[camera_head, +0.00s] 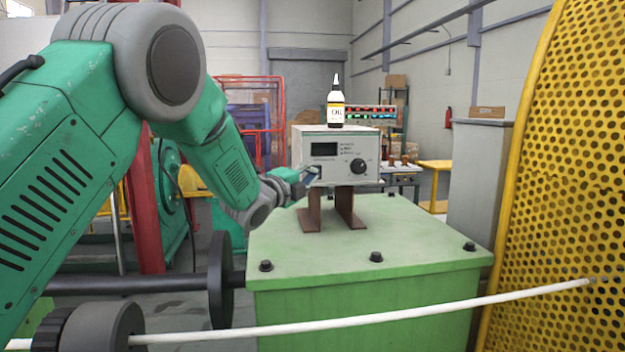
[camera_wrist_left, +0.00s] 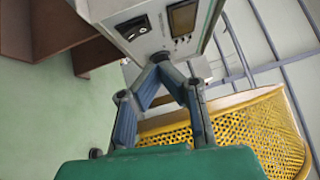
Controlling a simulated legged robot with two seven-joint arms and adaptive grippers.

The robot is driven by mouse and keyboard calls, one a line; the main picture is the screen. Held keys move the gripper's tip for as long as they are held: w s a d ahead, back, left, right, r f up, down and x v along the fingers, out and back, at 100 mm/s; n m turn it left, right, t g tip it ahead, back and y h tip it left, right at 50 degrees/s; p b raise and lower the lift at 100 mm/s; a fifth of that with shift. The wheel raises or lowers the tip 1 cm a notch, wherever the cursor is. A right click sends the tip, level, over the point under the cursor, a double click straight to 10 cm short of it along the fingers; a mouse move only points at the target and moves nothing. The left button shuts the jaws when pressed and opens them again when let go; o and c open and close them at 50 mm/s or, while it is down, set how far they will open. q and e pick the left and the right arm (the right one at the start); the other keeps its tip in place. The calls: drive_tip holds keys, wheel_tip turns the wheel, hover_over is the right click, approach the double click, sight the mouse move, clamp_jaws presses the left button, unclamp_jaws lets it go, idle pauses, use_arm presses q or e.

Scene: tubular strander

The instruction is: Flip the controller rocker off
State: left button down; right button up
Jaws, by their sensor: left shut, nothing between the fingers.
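The controller (camera_head: 337,153) is a light grey box with a dark display and a black knob on its front. It stands on brown brackets (camera_head: 328,212) on the green pedestal. My left gripper (camera_head: 312,174) is at the lower left of the controller's front and hides that corner in the head view. In the left wrist view the black rocker (camera_wrist_left: 132,28) shows on the controller face (camera_wrist_left: 153,38), beside the display. The left fingertips (camera_wrist_left: 160,58) are shut and empty, near the face and apart from the rocker in the picture. The right gripper is not in view.
An oil bottle (camera_head: 336,102) stands on top of the controller. The green pedestal (camera_head: 400,235) has black bolts along its edges. A yellow perforated guard (camera_head: 560,150) rises at right. A white cable (camera_head: 400,311) crosses in front. A grey cabinet (camera_head: 475,185) stands behind right.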

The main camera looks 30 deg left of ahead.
use_arm(q)
drive_tip(key=s+a, duration=0.1)
drive_tip(key=s, duration=0.6)
drive_tip(key=shift+s+r+b, duration=0.2)
drive_tip(key=shift+s+b, duration=0.2)
drive_tip(key=shift+b, duration=0.05)
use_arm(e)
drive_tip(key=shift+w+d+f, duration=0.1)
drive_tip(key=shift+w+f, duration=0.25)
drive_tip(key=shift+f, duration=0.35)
use_arm(q)
drive_tip(key=shift+a, duration=0.1)
